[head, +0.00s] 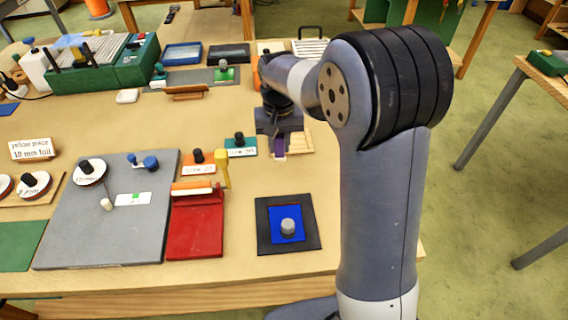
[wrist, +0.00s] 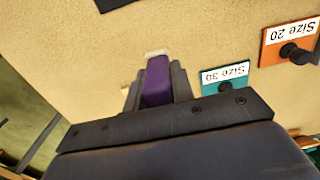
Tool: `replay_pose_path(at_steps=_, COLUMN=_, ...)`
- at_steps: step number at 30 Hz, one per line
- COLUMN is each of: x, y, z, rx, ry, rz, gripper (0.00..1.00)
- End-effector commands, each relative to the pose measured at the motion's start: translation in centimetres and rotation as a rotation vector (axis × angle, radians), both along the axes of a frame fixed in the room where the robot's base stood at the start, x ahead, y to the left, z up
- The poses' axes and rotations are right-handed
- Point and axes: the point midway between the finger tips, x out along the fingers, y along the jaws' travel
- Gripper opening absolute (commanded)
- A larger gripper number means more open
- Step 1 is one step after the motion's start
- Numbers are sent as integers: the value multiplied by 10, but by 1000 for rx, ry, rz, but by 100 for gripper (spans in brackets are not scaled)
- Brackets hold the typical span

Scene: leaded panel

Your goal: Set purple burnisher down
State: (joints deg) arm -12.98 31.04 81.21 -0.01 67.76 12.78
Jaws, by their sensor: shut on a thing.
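My gripper (head: 279,138) is over the right part of the table, and its jaws also show in the wrist view (wrist: 157,84). It is shut on the purple burnisher (wrist: 157,77), which sits between the two fingers with a pale tip or edge past them. In the head view only a small purple piece of the burnisher (head: 279,145) shows below the gripper. A pale wooden piece (head: 299,140) lies right beside the gripper. I cannot tell whether the burnisher touches the wood or the table.
The teal Size 30 plate (head: 240,152) and orange Size 20 plate (head: 197,168), both with black knobs, lie left of the gripper. A black-framed blue square (head: 288,245) with a grey knob and a red board (head: 195,235) lie nearer. Bare table (head: 265,182) lies between.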

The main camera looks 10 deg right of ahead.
Motion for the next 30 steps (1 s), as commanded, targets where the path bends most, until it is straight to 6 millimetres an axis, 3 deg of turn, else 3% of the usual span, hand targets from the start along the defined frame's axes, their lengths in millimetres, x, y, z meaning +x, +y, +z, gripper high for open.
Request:
replay_pose_path(at_steps=3, x=-1, y=0, z=-20, rx=-1, ry=3, rz=0, gripper=3)
replay_pose_path(at_steps=15, x=-1, y=0, z=-66, rx=0, ry=1, rz=0, gripper=3)
replay_pose_path(at_steps=27, x=0, y=0, z=-73, rx=0, ry=-1, rz=0, gripper=3)
replay_pose_path(at_steps=28, x=0, y=0, z=-73, rx=0, ry=-1, rz=0, gripper=24)
replay_pose_path(at_steps=30, x=0, y=0, z=-72, rx=0, ry=-1, rz=0, gripper=30)
